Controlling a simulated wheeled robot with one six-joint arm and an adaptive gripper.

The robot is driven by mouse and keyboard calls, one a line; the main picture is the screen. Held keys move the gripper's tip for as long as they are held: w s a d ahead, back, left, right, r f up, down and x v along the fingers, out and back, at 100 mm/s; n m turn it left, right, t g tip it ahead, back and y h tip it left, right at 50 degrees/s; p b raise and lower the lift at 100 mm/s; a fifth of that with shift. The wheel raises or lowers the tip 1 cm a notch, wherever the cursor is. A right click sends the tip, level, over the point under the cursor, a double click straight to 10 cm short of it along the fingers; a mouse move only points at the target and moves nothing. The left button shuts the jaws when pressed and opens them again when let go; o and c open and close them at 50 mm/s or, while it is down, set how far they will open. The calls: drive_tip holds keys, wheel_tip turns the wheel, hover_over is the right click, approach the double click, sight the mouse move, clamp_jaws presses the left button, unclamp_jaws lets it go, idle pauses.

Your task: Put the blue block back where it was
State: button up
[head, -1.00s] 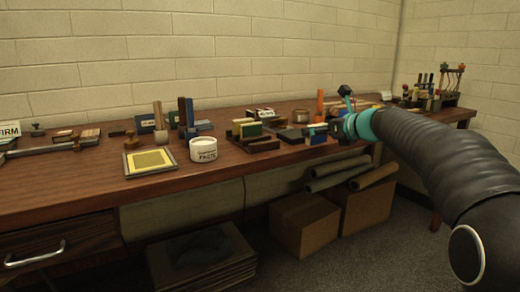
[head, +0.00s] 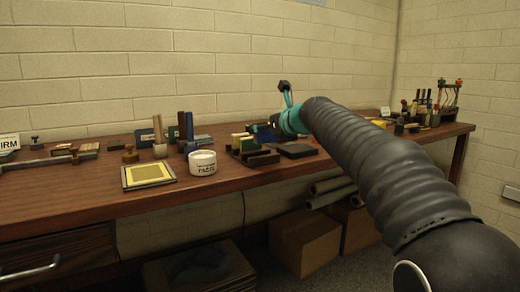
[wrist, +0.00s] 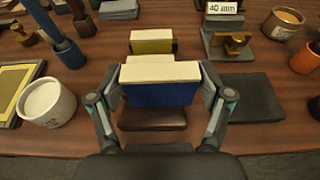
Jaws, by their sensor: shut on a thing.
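The blue block (wrist: 160,93), with a cream-coloured top layer, is held between the two fingers of my gripper (wrist: 161,90). The fingers press on its left and right ends, and it looks upright. A brown wooden holder (wrist: 152,118) shows just below and in front of it. An olive-yellow block (wrist: 152,46) with a cream top stands behind it. In the head view my gripper (head: 272,128) is over the right side of the block group, partly hidden by my arm. Whether the blue block touches the holder is hard to tell.
A white paste jar (wrist: 46,102) stands to the left, beside a yellow framed tray (head: 149,175). A dark flat slab (wrist: 246,98) lies to the right. A stamp stand with a "40 mm" label (wrist: 223,8) and a cup (wrist: 282,24) are behind.

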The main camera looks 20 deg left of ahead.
drive_tip(key=shift+s+a+f, duration=0.15)
drive_tip(key=shift+a+f, duration=0.5)
drive_tip(key=shift+a, duration=0.3)
drive_tip(key=shift+f+b, duration=1.1)
drive_tip(key=shift+f, duration=0.75)
drive_tip(key=shift+f, duration=0.1)
drive_tip(key=o, duration=1.2)
drive_tip(key=shift+s+d, duration=0.1)
drive_tip(key=v, duration=1.1)
drive_tip(key=shift+s+d+b, duration=0.2)
drive_tip(key=shift+d+b, duration=0.15)
